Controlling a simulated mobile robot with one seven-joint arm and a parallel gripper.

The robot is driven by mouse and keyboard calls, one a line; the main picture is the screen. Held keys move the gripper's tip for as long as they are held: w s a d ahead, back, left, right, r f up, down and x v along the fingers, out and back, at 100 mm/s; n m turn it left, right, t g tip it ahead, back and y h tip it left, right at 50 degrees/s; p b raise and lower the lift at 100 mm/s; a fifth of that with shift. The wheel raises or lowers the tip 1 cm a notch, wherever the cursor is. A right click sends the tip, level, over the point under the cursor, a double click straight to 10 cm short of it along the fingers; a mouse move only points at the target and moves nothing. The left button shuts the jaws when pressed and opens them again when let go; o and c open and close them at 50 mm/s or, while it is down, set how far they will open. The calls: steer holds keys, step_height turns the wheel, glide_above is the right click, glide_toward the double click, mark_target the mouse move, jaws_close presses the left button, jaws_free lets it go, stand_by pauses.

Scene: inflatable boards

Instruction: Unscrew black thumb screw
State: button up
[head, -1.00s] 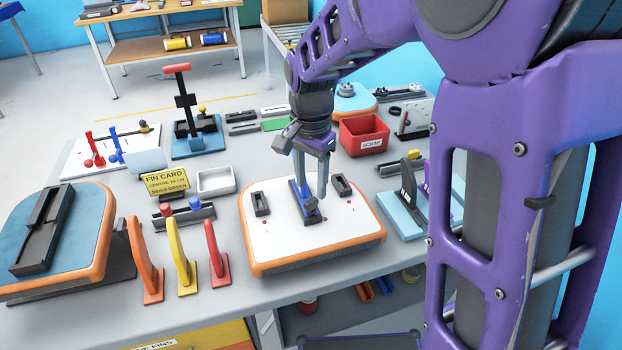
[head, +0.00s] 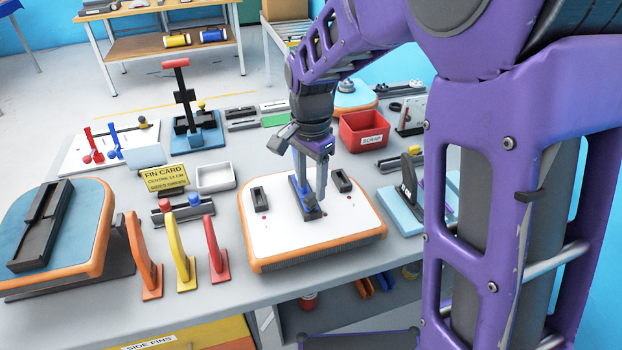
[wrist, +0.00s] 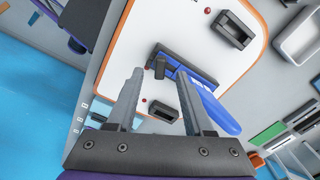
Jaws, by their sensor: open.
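The white board with an orange rim (head: 275,228) lies on the table, with a black centre fin box (head: 300,209) holding a blue fin. In the wrist view the box (wrist: 207,77) and blue fin (wrist: 215,112) show clearly. The black thumb screw (wrist: 160,68) sits at the near end of the box. My gripper (head: 316,196) is above the board at that end. In the wrist view its two fingers (wrist: 160,74) are apart, with the screw showing between their tips. Contact with the screw cannot be told.
Two small black side boxes (head: 259,198) sit on the board. Orange, yellow and red fins (head: 216,250) stand at the front left. A red scrap bin (head: 364,132) is behind, and a light blue stand (head: 400,212) with fins is at the right.

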mark_target(311, 196)
steer(key=shift+f+b, duration=0.9)
steer(key=shift+f, duration=0.7)
jaws_close()
steer(key=n, duration=0.3)
steer(key=shift+p, duration=0.35)
